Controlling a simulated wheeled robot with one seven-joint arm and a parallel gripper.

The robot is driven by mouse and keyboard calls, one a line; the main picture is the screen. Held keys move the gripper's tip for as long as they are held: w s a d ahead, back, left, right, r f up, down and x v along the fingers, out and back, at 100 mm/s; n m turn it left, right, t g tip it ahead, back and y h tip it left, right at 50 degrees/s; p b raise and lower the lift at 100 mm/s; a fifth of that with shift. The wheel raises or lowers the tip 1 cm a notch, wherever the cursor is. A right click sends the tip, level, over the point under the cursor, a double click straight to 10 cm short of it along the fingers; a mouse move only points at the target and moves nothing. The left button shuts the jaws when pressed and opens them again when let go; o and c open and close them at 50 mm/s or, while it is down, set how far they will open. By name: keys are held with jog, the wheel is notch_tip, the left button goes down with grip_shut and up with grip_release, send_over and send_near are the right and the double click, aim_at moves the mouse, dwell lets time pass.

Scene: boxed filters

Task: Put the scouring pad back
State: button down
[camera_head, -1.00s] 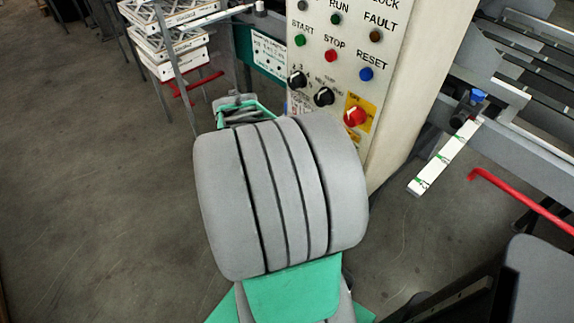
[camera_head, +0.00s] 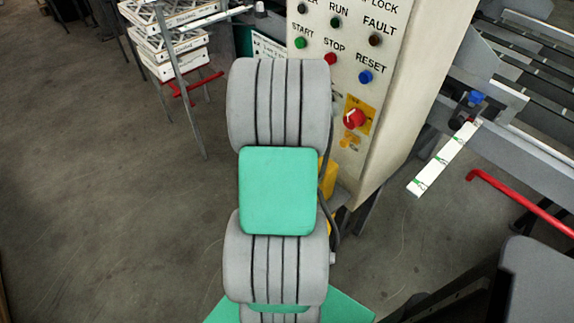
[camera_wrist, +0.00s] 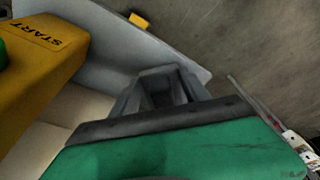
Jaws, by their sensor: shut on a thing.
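My gripper (camera_wrist: 158,76) shows in the wrist view as dark fingers beyond my green wrist housing. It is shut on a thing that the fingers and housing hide. I take this to be the scouring pad, but I cannot make out its surface. The fingers are in front of a light grey panel or tray wall (camera_wrist: 105,35). I cannot tell whether they touch it. In the head view my arm hides the gripper.
A yellow box marked START (camera_wrist: 40,45) is close at left in the wrist view. The control cabinet (camera_head: 400,110) stands behind my arm. Stacked boxed filters (camera_head: 178,68) are at upper left, a red rail (camera_head: 520,200) at right. Open floor (camera_head: 110,210) lies at left.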

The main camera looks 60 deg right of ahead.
jog(key=shift+f, duration=0.15)
jog(key=c, duration=0.5)
grip_release()
jog(key=shift+r, duration=0.65)
jog(key=v, duration=1.1)
jog(key=w+a+r+n, duration=0.1)
jog(key=w+a+n, duration=0.1)
jog(key=w+a, duration=0.35)
jog(key=w+a+r+n, duration=0.2)
jog(key=a+n, duration=0.1)
jog(key=a, duration=0.5)
jog(key=a+n, duration=0.2)
jog(key=a, duration=0.5)
jog(key=s+a+n+y, duration=0.1)
jog(key=a+n, duration=0.1)
jog(key=a, duration=0.4)
jog(key=s+a+n+t+y, duration=0.1)
jog(key=a+n, duration=0.1)
jog(key=a, duration=0.5)
jog(key=shift+a+r+n+p, duration=0.3)
jog(key=shift+a+r, duration=0.05)
jog(key=shift+r, duration=0.05)
